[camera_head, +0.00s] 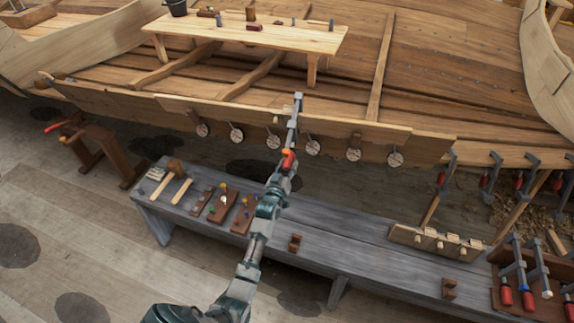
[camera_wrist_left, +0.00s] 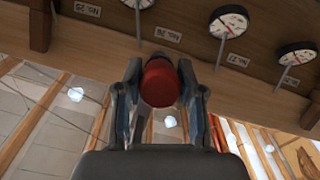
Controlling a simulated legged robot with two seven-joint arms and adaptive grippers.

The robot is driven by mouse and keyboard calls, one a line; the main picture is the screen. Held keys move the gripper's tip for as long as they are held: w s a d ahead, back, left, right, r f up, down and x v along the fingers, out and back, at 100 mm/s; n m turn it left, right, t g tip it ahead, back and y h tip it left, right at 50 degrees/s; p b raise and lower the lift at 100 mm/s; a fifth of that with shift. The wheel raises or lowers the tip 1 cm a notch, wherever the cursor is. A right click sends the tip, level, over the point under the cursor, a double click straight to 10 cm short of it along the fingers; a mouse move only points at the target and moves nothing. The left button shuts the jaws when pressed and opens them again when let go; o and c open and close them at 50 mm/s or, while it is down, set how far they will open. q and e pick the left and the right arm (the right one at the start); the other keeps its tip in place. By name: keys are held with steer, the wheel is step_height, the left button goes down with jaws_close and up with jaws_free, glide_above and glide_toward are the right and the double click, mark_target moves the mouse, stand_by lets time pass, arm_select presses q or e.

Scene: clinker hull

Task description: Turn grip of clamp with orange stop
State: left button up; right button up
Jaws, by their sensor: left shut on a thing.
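A grey metal clamp (camera_head: 295,115) stands at the edge of the hull plank, its bar pointing up and away from me. Its red grip (camera_head: 289,160) is at the near end, with a small orange patch beside it that may be the stop. My left gripper (camera_head: 279,177) is shut around this grip. In the left wrist view the red grip (camera_wrist_left: 160,82) sits end-on between the two fingers of the left gripper (camera_wrist_left: 161,98). The clamp's jaw and any stop are hidden there behind the grip. My right gripper is not in view.
Round dials (camera_head: 313,148) hang in a row along the plank. A grey bench (camera_head: 340,245) below holds mallets and wooden blocks. More red-gripped clamps (camera_head: 487,180) hang at the right. A rack (camera_head: 510,298) with clamps stands at the bench's right end.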

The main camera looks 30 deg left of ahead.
arm_select(q)
steer(key=o, duration=1.1)
steer(key=shift+o, duration=0.2)
steer(key=v, duration=1.2)
steer(key=shift+f, duration=0.15)
